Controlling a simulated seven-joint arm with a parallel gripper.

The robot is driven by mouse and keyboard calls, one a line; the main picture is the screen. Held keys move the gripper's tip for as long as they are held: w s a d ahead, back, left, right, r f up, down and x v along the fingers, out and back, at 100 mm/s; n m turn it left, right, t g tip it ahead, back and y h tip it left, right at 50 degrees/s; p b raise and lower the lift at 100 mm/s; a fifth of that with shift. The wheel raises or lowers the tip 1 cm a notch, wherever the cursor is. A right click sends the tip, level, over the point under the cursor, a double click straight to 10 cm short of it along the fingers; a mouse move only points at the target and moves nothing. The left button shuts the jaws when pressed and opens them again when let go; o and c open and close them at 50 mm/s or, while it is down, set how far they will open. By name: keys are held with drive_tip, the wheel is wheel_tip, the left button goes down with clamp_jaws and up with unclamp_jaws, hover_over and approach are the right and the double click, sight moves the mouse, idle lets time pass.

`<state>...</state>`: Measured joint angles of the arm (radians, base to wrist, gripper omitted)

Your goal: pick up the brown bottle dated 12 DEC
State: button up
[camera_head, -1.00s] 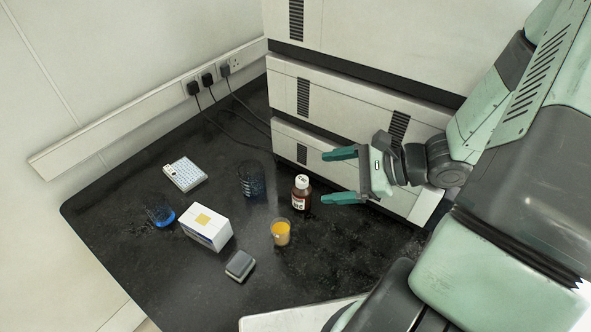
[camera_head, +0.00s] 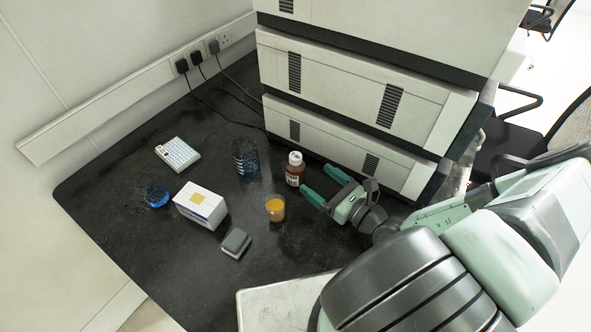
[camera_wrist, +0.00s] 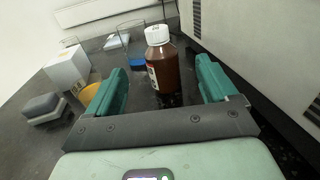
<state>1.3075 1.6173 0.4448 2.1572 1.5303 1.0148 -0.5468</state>
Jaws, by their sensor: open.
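The brown bottle (camera_head: 294,171) has a white cap and a pale label. It stands upright on the black bench, close to the white stacked unit. It also shows in the wrist view (camera_wrist: 162,68), ahead of and between my fingers. The date on its label is too small to read. My gripper (camera_head: 319,188) is open and low over the bench, to the right of the bottle with its fingers pointing at it. In the wrist view my gripper's green fingers (camera_wrist: 162,92) are spread apart with nothing gripped between them.
A beaker of orange liquid (camera_head: 275,209) stands left of my gripper. A grey block (camera_head: 235,243), a white box (camera_head: 200,206), a dark blue glass (camera_head: 245,157), a blue-liquid beaker (camera_head: 157,196) and a keypad device (camera_head: 178,153) lie farther left. The white stacked unit (camera_head: 340,85) walls off the back.

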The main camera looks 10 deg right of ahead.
sight(303, 176)
wheel_tip(303, 176, down, 3)
drive_tip(key=shift+w+a+r, duration=0.1)
drive_tip(key=shift+w+a, duration=0.15)
drive_tip(key=shift+w, duration=0.15)
drive_tip(key=x, duration=0.6)
drive_tip(key=shift+w+a, duration=0.2)
drive_tip(key=shift+w, duration=0.05)
drive_tip(key=shift+c, duration=0.5)
drive_tip(key=shift+r, duration=0.1)
drive_tip(key=c, duration=1.2)
